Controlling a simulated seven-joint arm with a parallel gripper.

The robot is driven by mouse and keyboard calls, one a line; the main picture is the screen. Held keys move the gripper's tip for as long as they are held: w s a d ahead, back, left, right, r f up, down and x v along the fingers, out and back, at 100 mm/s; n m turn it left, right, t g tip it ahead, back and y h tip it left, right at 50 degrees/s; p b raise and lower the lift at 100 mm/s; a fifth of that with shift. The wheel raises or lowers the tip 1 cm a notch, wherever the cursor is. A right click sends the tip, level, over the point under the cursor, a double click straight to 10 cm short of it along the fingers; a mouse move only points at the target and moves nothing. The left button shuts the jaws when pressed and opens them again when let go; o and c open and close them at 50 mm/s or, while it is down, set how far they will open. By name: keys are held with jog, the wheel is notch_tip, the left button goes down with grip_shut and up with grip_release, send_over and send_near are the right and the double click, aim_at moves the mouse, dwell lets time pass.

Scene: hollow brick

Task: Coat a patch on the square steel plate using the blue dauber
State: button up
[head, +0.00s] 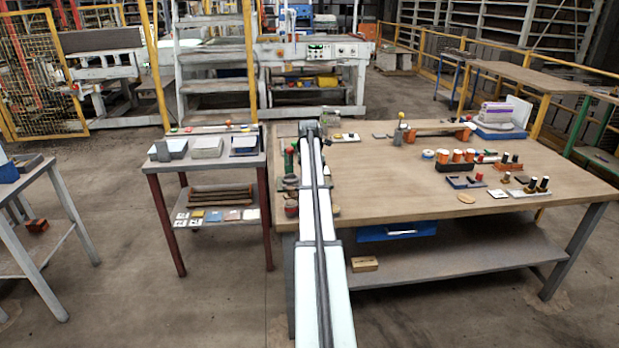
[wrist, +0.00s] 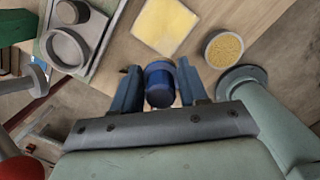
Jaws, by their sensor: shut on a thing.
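My gripper (wrist: 160,84) is shut on the blue dauber (wrist: 160,90), a short dark-blue cylinder held between its two blue fingers in the wrist view. The dauber's far end is hidden by its own body, and I cannot tell whether it touches anything. A pale yellow square piece (wrist: 165,25) lies on the wooden table just beyond it. I cannot make out the square steel plate for certain in either view. In the head view my arm hides the gripper and the dauber at the left end of the workbench.
A round dish of yellow grains (wrist: 224,49) stands right of the yellow square. A grey tray (wrist: 107,33) with a ring-shaped cup (wrist: 65,49) is at left. The long workbench (head: 400,180) has clear wood in its middle; a smaller table (head: 208,162) stands left.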

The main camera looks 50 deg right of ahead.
jog(key=shift+f, duration=2.75)
jog(key=shift+s+d+f, duration=0.5)
jog(key=shift+d+f, duration=0.05)
jog(key=shift+f, duration=0.2)
jog(key=shift+c, duration=0.6)
jog(key=shift+s+d, duration=0.8)
jog(key=w+a, duration=0.2)
jog(key=a, duration=0.1)
jog(key=shift+w, duration=0.4)
jog(key=shift+d+r, duration=0.15)
jog(key=shift+r, duration=3.95)
